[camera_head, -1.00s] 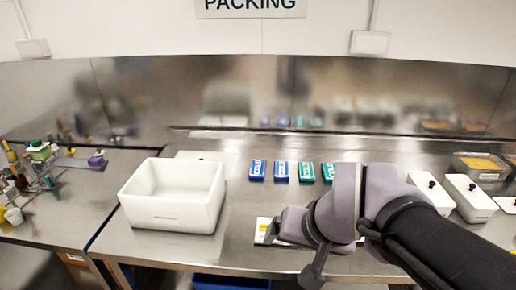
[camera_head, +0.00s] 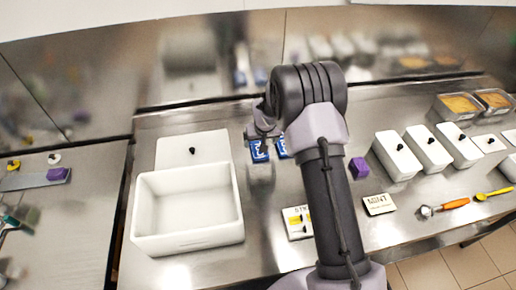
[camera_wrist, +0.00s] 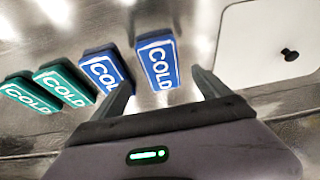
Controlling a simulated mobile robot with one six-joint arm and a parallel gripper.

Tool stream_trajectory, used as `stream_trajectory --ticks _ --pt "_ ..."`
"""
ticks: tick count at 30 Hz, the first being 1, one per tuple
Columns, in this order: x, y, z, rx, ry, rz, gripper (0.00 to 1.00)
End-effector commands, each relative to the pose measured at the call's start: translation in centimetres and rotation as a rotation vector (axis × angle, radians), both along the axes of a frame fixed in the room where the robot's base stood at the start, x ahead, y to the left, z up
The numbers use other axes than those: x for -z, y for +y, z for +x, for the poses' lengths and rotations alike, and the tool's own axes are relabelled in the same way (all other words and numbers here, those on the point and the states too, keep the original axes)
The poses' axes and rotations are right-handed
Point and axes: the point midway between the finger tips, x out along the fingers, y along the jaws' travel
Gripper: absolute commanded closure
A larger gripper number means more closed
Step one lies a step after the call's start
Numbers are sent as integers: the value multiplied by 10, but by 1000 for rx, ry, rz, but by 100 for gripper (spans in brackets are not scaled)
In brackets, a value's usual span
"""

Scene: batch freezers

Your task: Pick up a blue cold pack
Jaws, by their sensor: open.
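Two blue cold packs with white lettering lie side by side on the steel counter. In the head view, one blue cold pack (camera_head: 258,151) is below my gripper (camera_head: 262,132), and the other blue cold pack (camera_head: 282,148) is partly hidden by my arm. In the wrist view, my gripper (camera_wrist: 165,91) is open and empty. One blue pack (camera_wrist: 158,62) lies ahead of the gap between the fingers. The second blue pack (camera_wrist: 103,72) lies to its left, beside the left fingertip. I cannot tell the height of the fingers above the packs.
Two green cold packs (camera_wrist: 64,84) lie left of the blue ones in the wrist view. A white open bin (camera_head: 187,240) and a white lid (camera_head: 192,152) with a black knob stand left. A purple block (camera_head: 358,169), white lidded tubs (camera_head: 397,157) and scoops (camera_head: 445,206) lie right.

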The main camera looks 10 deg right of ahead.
Motion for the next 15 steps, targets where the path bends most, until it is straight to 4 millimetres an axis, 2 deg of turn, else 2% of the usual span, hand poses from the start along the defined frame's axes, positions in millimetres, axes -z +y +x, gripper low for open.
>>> stream_trajectory --ticks 9,15 --pt "48 2 22 -1 0 0 13" --pt "50 2 24 0 -1 0 13"
